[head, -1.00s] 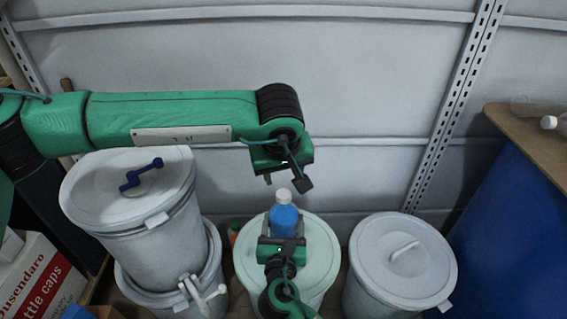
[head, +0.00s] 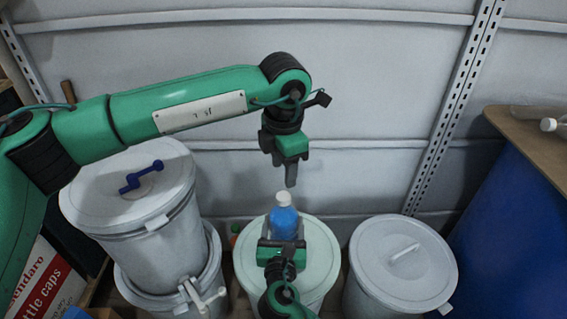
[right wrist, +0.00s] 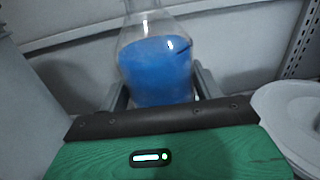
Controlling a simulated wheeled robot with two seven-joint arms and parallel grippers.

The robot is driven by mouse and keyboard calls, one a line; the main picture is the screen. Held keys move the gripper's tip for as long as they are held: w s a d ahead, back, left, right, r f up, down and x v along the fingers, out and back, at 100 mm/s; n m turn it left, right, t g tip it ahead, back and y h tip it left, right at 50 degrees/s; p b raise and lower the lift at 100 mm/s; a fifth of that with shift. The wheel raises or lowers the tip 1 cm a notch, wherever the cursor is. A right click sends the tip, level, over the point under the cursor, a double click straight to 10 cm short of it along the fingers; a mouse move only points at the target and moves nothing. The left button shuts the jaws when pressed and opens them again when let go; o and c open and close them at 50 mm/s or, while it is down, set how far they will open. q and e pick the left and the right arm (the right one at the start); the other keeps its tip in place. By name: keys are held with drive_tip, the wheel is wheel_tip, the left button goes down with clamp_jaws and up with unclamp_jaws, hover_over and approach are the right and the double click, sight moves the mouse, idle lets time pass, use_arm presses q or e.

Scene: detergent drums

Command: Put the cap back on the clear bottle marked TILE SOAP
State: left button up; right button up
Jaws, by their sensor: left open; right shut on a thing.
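A clear bottle with blue liquid (head: 284,222) is upright above the middle drum's pale lid. In the right wrist view the bottle (right wrist: 156,70) shows its blue lower part and clear shoulder; its top is cut off. I can read no marking on it. A white cap (head: 283,199) shows at the top of its neck; whether it is screwed down I cannot tell. My right gripper (head: 284,237) is shut on the bottle's body, with one finger on each side (right wrist: 162,92). My left gripper (head: 291,178) is open and empty, pointing down just above the cap, apart from it.
The middle drum lid (head: 322,262) is under the bottle. A lidded grey drum (head: 400,262) stands to the right, and stacked drums with a blue crank (head: 140,177) to the left. Another white-capped bottle (head: 549,125) lies on a board at the far right. A ribbed wall is behind.

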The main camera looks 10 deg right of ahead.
sight(283, 196)
use_arm(q)
drive_tip(key=n, duration=0.4)
drive_tip(key=shift+r+g, duration=0.2)
drive_tip(key=shift+g, duration=0.2)
drive_tip(key=shift+f, duration=4)
drive_tip(key=c, duration=1)
drive_tip(key=shift+c, duration=0.2)
drive_tip(key=o, duration=1.2)
drive_tip(key=shift+c, duration=0.2)
